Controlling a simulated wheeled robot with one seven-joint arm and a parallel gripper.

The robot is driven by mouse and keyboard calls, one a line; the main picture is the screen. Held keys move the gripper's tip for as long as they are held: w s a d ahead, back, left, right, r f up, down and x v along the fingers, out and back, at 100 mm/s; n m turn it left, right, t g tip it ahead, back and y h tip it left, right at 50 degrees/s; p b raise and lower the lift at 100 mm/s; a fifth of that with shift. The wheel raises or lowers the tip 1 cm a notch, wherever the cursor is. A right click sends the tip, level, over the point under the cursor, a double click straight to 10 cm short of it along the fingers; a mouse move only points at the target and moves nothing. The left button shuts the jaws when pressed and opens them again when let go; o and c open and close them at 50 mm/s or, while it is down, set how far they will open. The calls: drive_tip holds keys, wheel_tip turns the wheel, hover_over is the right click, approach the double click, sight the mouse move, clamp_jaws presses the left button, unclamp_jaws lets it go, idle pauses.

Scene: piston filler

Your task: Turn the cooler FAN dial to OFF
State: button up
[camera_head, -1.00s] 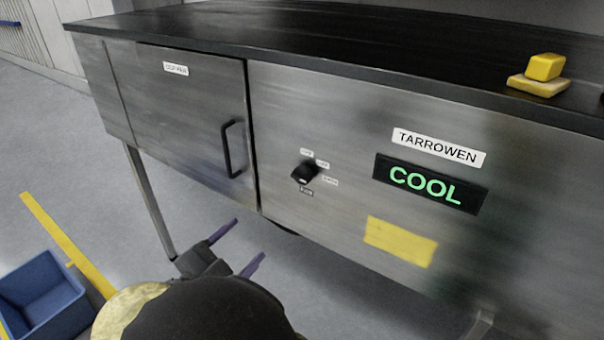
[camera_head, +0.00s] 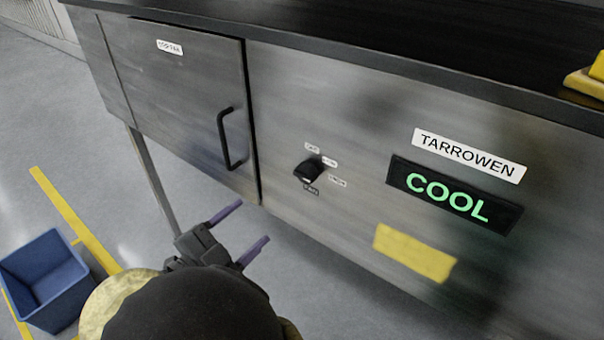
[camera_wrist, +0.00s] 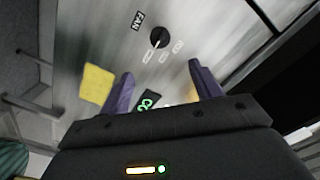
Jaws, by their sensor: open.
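The FAN dial (camera_head: 308,172) is a small black knob on the cooler's steel front, between the door and the COOL display. White position labels and a dark label surround it, too small to read in the head view. In the wrist view the dial (camera_wrist: 160,38) lies beyond my fingertips, with a dark FAN tag (camera_wrist: 138,20) beside it. A pale pointer line shows on the knob; I cannot tell which position it marks. My gripper (camera_head: 252,222) is open and empty, below and left of the dial, apart from it. Its purple fingers also show in the wrist view (camera_wrist: 160,70).
The cooler door (camera_head: 185,100) has a black bar handle (camera_head: 228,140) left of the dial. The lit COOL display (camera_head: 455,195) and a yellow blank label (camera_head: 414,253) are to its right. The dark worktop (camera_head: 400,62) overhangs above. A blue bin (camera_head: 45,280) stands on the floor at left.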

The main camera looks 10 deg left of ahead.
drive_tip(key=shift+d+r, duration=0.1)
drive_tip(key=p, duration=0.5)
approach(304, 175)
drive_tip(key=x, duration=0.9)
drive_tip(key=shift+w+d, duration=0.1)
drive_tip(key=shift+w, duration=0.15)
drive_tip(key=shift+s, duration=0.1)
drive_tip(key=c, duration=1)
